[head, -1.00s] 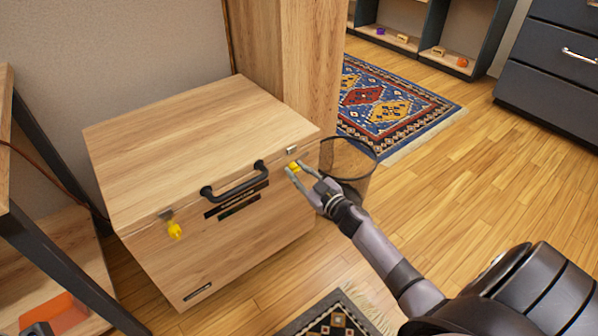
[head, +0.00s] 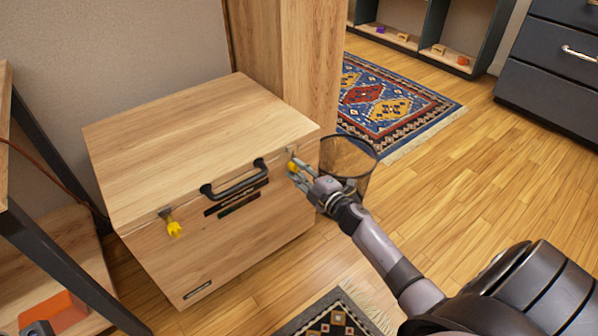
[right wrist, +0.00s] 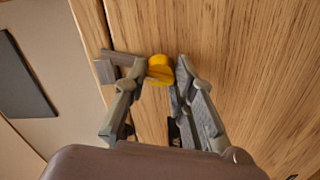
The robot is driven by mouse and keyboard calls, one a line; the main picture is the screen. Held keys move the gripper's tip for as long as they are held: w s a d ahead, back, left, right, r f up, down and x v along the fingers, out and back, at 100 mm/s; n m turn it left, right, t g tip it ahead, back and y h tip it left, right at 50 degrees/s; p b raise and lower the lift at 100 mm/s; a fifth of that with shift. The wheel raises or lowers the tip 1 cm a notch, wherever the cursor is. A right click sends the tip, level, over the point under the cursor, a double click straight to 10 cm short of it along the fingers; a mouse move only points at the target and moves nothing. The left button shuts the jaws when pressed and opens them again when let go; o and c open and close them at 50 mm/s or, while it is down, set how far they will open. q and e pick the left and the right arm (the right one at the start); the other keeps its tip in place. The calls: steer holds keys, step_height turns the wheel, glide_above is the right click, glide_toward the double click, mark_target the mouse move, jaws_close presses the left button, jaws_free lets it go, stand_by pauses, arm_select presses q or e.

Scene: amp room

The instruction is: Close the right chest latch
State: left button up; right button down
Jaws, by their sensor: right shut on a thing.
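The wooden chest (head: 190,150) stands shut, with a black handle (head: 236,181) on its front. The right chest latch (head: 292,166), with a yellow tab, is at the right end of the front, just under the lid edge. My right gripper (head: 293,168) is at this latch, its fingers closed around the yellow tab. In the right wrist view the yellow tab (right wrist: 159,70) sits between the fingertips, beside a grey metal plate (right wrist: 117,66) at the lid seam. The left latch (head: 173,228), also yellow-tipped, hangs at the left of the front. My left gripper is not seen.
A dark mesh bin (head: 348,160) stands close to the chest's right side, behind my right gripper. A shelf with a dark frame (head: 62,265) is at the left. A patterned rug (head: 335,315) lies in front; the wooden floor (head: 470,190) at right is clear.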

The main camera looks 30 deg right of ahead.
steer(key=shift+n+b, duration=0.35)
steer(key=shift+n, duration=1.55)
steer(key=c, duration=1.3)
jaws_free()
steer(key=shift+s, duration=0.1)
steer(key=s, duration=0.8)
steer(key=s+d, duration=0.1)
steer(key=s, duration=0.2)
steer(key=shift+s, duration=0.4)
